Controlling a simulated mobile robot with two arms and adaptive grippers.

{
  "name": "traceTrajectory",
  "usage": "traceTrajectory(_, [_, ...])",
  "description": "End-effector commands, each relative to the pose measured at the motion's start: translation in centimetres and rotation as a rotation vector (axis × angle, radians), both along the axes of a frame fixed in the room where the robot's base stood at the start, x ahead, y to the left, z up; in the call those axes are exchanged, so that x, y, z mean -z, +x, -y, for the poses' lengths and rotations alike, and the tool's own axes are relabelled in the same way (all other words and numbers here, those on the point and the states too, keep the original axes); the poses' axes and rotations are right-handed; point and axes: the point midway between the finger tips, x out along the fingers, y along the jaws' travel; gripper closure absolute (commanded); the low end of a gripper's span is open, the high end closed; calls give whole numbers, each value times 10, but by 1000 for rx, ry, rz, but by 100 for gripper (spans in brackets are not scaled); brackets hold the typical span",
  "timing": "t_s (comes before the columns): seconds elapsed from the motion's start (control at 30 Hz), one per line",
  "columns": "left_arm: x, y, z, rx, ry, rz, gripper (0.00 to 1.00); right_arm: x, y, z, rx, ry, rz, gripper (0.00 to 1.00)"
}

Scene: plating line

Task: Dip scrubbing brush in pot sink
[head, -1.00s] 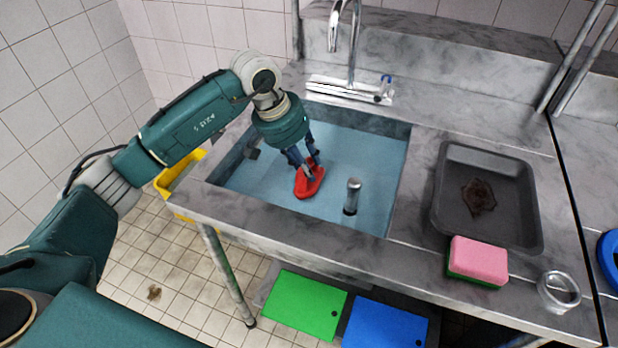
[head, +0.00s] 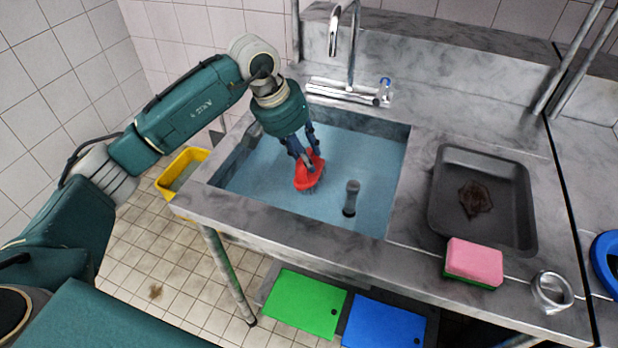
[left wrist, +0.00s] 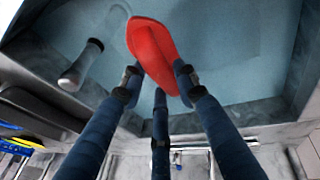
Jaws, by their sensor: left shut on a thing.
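The red scrubbing brush (head: 308,174) is held by my left gripper (head: 304,158) over the pot sink (head: 250,228), with its dark bristles facing down. The sink holds blue water (head: 370,150). I cannot tell for sure whether the bristles touch the water. In the left wrist view the red brush (left wrist: 152,52) sits between the blue fingers of my left gripper (left wrist: 160,85), which are closed around it. My right gripper is not in view.
A grey upright pipe (head: 351,198) stands in the sink. A tap (head: 334,40) hangs at the back. Right of the sink are a dark tray (head: 515,235) with a brown stain, a pink and green sponge (head: 474,261) and a metal ring (head: 551,291). A yellow bucket (head: 168,183) stands left.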

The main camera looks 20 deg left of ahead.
Motion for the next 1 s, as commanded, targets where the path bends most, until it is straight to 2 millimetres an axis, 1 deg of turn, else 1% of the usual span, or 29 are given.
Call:
traceTrajectory(0.03, [-7,0,0,1,0,1,91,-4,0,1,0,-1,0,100])
traceTrajectory(1.0, [-84,0,0,0,1,0,91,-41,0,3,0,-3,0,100])
